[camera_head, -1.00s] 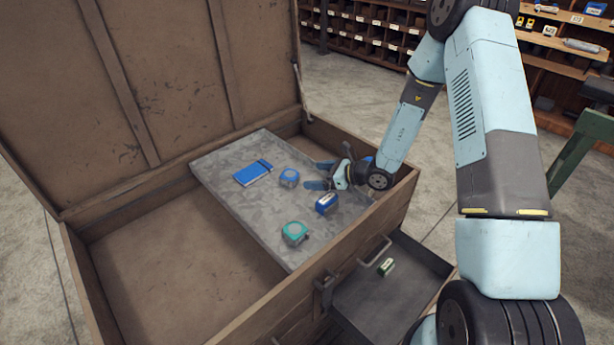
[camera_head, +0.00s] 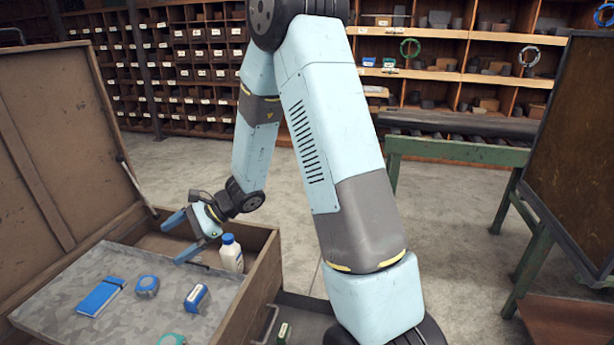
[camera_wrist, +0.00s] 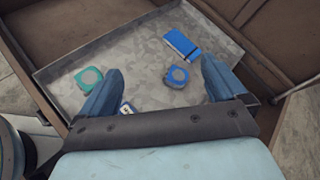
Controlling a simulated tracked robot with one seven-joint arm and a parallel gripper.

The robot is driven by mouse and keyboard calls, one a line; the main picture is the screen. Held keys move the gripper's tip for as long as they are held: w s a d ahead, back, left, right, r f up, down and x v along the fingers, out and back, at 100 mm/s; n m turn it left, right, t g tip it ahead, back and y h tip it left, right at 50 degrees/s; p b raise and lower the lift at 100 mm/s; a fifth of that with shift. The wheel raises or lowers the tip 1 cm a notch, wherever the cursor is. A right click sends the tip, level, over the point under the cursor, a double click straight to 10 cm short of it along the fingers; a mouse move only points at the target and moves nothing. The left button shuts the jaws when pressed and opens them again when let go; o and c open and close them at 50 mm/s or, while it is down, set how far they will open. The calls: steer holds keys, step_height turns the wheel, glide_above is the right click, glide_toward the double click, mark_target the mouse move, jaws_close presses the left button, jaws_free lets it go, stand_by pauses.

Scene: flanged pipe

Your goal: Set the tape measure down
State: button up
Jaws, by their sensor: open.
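A round blue tape measure (camera_head: 147,286) sits on the grey metal tray (camera_head: 60,293) inside the wooden chest. It also shows in the wrist view (camera_wrist: 177,76), between and beyond my fingers. A teal tape measure (camera_wrist: 88,79) lies on the tray to the left; the head view's lower edge cuts it off (camera_head: 171,340). A blue block-shaped item with a pale label (camera_head: 196,297) lies nearby, partly hidden by a finger in the wrist view (camera_wrist: 127,107). My gripper (camera_head: 180,238) is open and empty, raised above the tray's far side.
A blue notebook (camera_head: 100,296) lies on the tray. A white bottle with a blue cap (camera_head: 231,253) stands in the chest's right corner, close to my gripper. The open lid (camera_head: 50,150) rises at left. A green-framed stand (camera_head: 455,153) is at right.

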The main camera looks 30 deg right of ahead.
steer(key=s+d+r+n+t+h, duration=0.4)
steer(key=s+d+r+n+h, duration=0.8)
steer(key=s+d+r, duration=1.1)
steer(key=shift+s+d+r+n+t, duration=0.3)
steer(key=shift+s+r+n+t, duration=0.1)
steer(key=shift+s+n, duration=0.5)
